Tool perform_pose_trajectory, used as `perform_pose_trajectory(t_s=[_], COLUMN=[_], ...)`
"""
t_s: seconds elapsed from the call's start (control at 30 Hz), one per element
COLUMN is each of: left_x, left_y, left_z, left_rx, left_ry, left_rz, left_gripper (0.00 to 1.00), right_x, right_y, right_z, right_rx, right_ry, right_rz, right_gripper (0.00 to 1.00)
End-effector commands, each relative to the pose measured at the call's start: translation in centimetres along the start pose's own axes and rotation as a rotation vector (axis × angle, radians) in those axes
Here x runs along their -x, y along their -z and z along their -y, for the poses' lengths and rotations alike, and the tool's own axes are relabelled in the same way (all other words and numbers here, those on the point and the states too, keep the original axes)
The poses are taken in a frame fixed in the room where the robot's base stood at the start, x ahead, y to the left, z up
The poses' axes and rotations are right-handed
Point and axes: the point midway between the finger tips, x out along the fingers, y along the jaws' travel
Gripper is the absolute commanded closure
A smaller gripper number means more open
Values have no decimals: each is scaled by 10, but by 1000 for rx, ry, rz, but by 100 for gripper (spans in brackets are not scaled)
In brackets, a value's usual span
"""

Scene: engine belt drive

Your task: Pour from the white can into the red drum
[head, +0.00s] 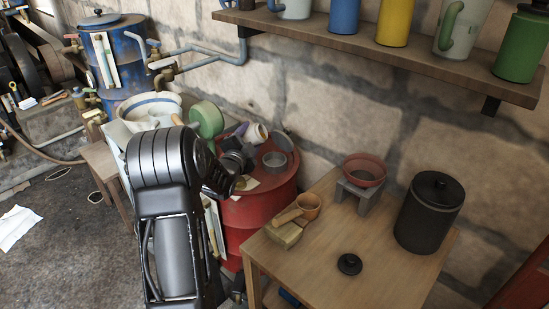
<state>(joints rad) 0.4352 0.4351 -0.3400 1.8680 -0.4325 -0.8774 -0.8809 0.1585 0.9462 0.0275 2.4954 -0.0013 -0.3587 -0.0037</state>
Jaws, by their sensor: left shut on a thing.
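The red drum (262,212) stands against the wall in the middle, with its top partly covered by my left arm and gripper. My left gripper (238,156) is over the left part of the drum top, its fingers largely hidden by its dark body. It is shut on what appears to be the white can (256,133), which lies well over on its side by the gripper above the drum's back edge. A dark purple patch shows on the can. I cannot see any stream from it. My right gripper is not in view.
A small grey ring or cup (275,162) is on the drum top. A wall shelf (400,50) overhangs. A green can (207,119) stands left.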

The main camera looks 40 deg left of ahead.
Motion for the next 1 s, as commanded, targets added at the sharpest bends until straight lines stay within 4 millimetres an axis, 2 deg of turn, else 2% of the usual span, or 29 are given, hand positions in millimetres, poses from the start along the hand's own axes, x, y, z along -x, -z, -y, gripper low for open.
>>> perform_pose_trajectory(t_s=[0.63,1.0], left_x=[0,0], left_y=[3,1], left_z=[6,3], left_rx=[-81,-122], left_ry=[2,2], left_rz=[6,9], left_gripper=[100,100], right_x=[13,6], right_y=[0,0], right_z=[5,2], right_rx=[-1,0], right_ry=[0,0], right_rz=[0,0], right_gripper=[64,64])
